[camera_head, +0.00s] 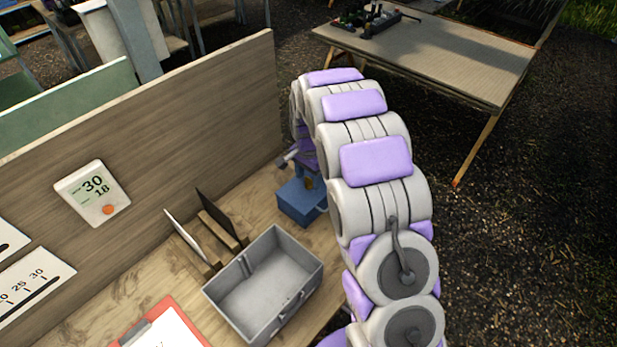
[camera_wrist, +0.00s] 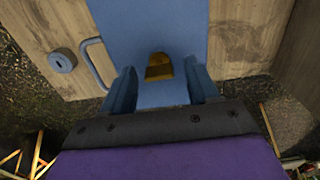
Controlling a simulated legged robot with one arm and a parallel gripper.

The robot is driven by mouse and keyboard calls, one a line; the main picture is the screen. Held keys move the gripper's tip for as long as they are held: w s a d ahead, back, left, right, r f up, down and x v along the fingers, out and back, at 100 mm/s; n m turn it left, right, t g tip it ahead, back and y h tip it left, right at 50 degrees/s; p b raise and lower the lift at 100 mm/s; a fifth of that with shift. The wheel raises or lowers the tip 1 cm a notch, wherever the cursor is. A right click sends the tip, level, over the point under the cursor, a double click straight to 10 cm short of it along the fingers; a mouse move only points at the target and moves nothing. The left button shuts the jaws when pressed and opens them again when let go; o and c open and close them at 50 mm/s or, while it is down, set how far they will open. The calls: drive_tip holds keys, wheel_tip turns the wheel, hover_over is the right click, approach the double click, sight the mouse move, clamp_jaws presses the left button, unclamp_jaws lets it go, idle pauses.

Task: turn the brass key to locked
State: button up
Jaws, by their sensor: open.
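The brass key (camera_wrist: 158,72) shows in the wrist view as a small golden piece against a blue surface (camera_wrist: 150,25). My gripper (camera_wrist: 160,68) is open, with one blue finger on each side of the key. A gap shows on both sides, and I cannot tell whether either finger touches it. In the head view a blue box (camera_head: 298,204) stands on the bench beside my arm, with a small brass spot (camera_head: 309,183) at its top. My arm hides part of the box, and my fingers cannot be made out there. The key's exact angle is unclear.
A blue handle (camera_wrist: 95,62) and a round blue fitting (camera_wrist: 62,60) lie left of my fingers in the wrist view. A grey open bin (camera_head: 262,285) and upright dividers (camera_head: 215,222) stand near the box. A wooden panel (camera_head: 200,105) rises behind the bench.

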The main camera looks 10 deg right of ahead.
drive_tip(key=shift+f, duration=0.2)
drive_tip(key=c, duration=1)
